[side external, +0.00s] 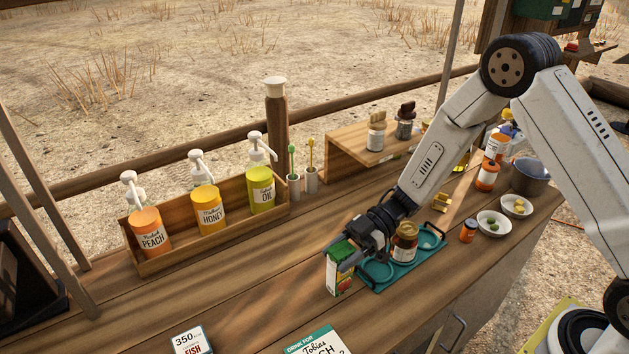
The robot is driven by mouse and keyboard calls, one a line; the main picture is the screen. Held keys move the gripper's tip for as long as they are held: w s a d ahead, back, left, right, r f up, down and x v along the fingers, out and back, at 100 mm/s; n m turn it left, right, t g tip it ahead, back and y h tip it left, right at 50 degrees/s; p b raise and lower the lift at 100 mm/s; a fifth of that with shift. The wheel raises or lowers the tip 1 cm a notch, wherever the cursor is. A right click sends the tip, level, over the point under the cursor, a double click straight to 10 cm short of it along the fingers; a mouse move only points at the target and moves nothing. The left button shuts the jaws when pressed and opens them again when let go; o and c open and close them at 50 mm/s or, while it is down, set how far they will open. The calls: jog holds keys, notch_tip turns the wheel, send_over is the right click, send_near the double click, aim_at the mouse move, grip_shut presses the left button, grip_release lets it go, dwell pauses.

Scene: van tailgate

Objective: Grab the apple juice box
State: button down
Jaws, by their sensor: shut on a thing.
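The apple juice box (334,278) is a small carton with a green top and a white and red lower part. It is upright or nearly so, at the left end of a teal tray (408,268). My gripper (345,252) reaches down from the right and is shut on the box near its top. The far finger and part of the box's upper side are hidden. I cannot tell whether the box touches the counter.
A wooden rack (182,247) with several pump bottles stands to the left. The counter left of the box is clear.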

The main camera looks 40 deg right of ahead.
jog(key=s+d+r, duration=0.4)
jog(key=s+r, duration=0.5)
jog(key=s, duration=0.4)
jog(key=shift+r, duration=0.2)
jog(key=shift+w+a, duration=0.1)
jog(key=shift+a, duration=0.1)
